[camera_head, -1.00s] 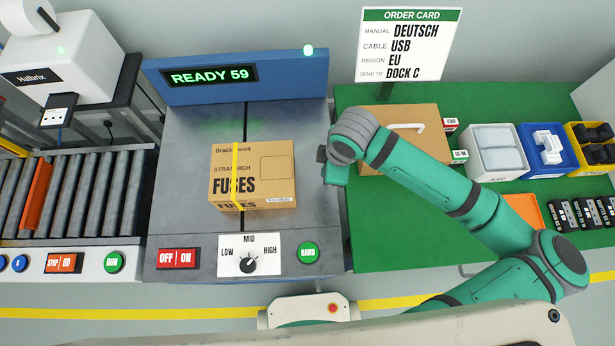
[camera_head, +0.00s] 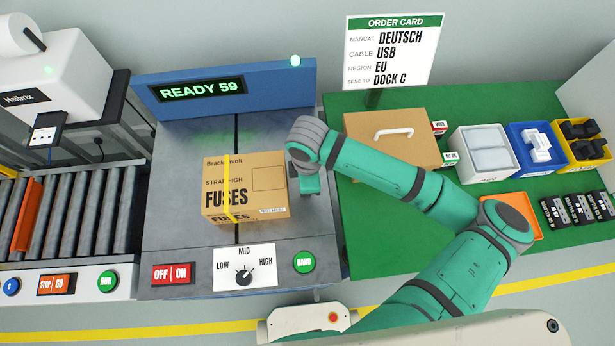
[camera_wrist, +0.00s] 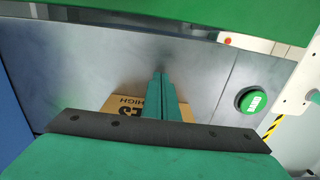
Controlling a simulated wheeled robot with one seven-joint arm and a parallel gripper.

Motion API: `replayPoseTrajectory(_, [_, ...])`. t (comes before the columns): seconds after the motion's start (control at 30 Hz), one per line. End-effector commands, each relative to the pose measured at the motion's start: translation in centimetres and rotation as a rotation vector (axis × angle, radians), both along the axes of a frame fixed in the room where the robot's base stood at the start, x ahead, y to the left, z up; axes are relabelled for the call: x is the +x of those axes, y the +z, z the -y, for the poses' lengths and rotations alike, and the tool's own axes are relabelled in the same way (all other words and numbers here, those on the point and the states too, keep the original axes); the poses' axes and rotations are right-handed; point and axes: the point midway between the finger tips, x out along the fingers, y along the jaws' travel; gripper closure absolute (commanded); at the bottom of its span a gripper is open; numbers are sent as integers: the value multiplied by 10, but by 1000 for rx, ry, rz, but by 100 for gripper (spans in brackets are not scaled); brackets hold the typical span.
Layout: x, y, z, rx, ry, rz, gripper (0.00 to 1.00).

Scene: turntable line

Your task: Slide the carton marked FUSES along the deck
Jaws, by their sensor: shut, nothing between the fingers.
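The brown carton marked FUSES (camera_head: 245,187) stands upright on the grey deck (camera_head: 190,240), across its dark centre seam, with a yellow strip on its front. My gripper (camera_head: 310,186) is low over the deck, close beside the carton's right side. Its fingers are shut and empty. The wrist view shows the shut fingers (camera_wrist: 161,95) pointing down in front of part of the carton (camera_wrist: 125,103). I cannot tell whether they touch it.
The display (camera_head: 203,89) behind the deck reads READY 59. The front edge holds OFF/ON buttons (camera_head: 172,273), a LOW-MID-HIGH knob (camera_head: 244,276) and a green BAND button (camera_head: 303,262). Rollers (camera_head: 75,215) lie left; a green table (camera_head: 375,245) with a box and bins lies right.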

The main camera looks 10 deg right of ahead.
Motion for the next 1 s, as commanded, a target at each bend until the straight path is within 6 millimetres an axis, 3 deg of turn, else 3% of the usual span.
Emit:
replayPoseTrajectory(0.07, [-1,-14,0,0,-2,-2,100])
replayPoseTrajectory(0.2, [0,-14,-22,2,5,0,100])
replayPoseTrajectory(0.4, [0,-14,-37,1,2,0,100])
replayPoseTrajectory(1.0, [0,-14,-41,2,-18,0,100])
